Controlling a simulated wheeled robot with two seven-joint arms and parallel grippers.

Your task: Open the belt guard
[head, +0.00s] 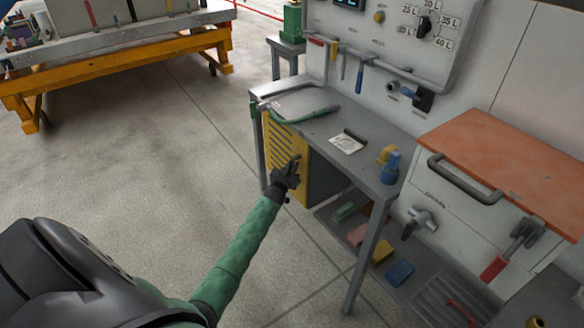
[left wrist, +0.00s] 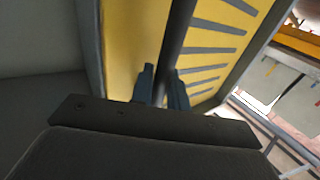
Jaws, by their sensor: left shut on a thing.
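The belt guard (head: 280,146) is a yellow slotted panel below the left end of the grey bench. It also fills the middle of the left wrist view (left wrist: 125,45), with dark slots on its right part. A dark upright bar handle (left wrist: 180,35) stands in front of the panel. My left gripper (head: 292,164) is at the guard's front, and in the left wrist view its two fingers (left wrist: 161,85) are shut around the handle. The gripper hides part of the panel in the head view. I cannot tell how far the guard stands open. My right gripper is not in view.
The grey bench top (head: 310,125) holds a green hose (head: 300,116), a white paper (head: 347,143) and a blue object (head: 390,168). A bench leg (head: 366,255) stands right of my arm. Coloured blocks lie on the lower shelf. The floor (head: 150,150) left of the guard is clear.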

